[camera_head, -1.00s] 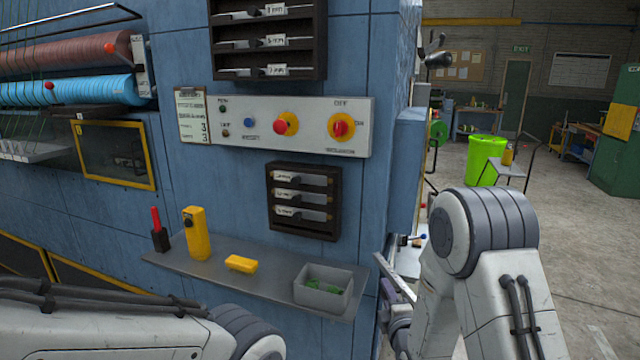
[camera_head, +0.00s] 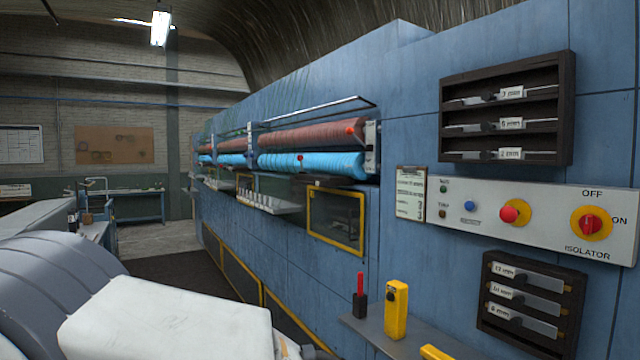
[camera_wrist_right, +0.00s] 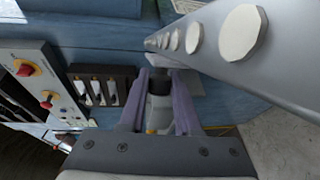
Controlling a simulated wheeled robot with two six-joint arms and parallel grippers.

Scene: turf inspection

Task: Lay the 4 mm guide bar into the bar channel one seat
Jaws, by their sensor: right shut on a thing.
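Two dark racks of labelled bars, upper (camera_head: 565,110) and lower (camera_head: 490,325), flank a control panel (camera_head: 440,205). A shelf (camera_head: 367,330) holds a yellow device (camera_head: 396,310) and a red-topped tool (camera_head: 359,297). The floor left of the machine looks clear.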

